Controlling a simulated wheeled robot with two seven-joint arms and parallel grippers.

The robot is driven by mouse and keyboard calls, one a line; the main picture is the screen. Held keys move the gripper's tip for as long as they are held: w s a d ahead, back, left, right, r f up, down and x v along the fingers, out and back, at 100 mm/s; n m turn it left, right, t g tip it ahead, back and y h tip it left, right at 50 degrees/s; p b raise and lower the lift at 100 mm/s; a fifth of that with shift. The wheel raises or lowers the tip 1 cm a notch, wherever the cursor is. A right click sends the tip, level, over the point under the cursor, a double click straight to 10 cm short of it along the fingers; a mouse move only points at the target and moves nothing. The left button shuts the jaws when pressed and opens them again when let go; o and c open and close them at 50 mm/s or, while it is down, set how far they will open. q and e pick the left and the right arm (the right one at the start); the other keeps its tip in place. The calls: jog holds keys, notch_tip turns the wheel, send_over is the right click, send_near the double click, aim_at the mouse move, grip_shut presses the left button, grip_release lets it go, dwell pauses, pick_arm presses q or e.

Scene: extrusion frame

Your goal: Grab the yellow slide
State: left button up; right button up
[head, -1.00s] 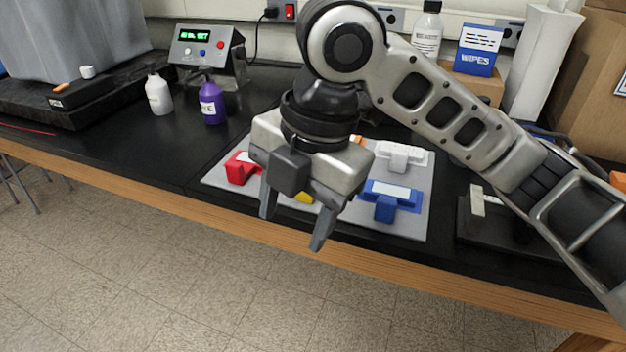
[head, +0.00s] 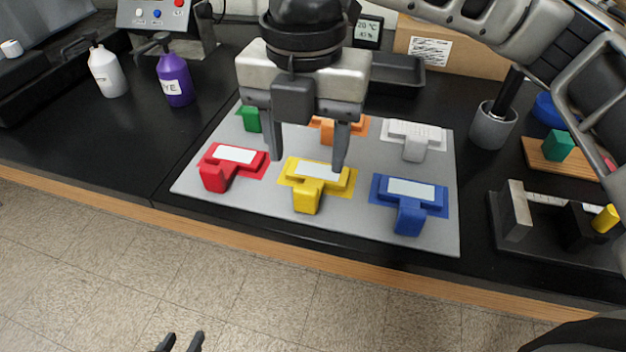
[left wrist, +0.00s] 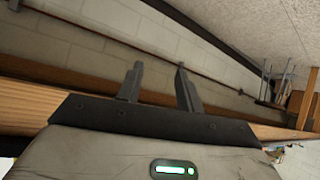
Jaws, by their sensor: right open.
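The yellow slide (head: 307,197), a yellow block with a white label on a yellow patch, sits in the front row of the grey board (head: 345,220), between the red slide (head: 216,178) and the blue slide (head: 408,216). My right gripper (head: 308,162) is open and empty, fingers pointing down, just behind and above the yellow slide. Whether a fingertip touches it I cannot tell. My left gripper (head: 180,342) shows only its dark fingertips at the bottom edge; in the left wrist view (left wrist: 157,85) its fingers are apart with nothing between them.
Behind stand a green slide (head: 250,119), an orange slide (head: 352,128) and a white slide (head: 414,142), partly hidden by my right gripper. Purple (head: 175,82) and white (head: 107,72) bottles stand left. A grey cup (head: 492,126) and black fixture (head: 560,245) stand right.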

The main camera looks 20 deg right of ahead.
aim_at(305, 189)
notch_tip(305, 189, down, 8)
jog(key=shift+w+a+f+b, duration=0.1)
jog(key=shift+f+b, duration=0.05)
jog(key=shift+b, duration=0.25)
jog(key=c, duration=1.1)
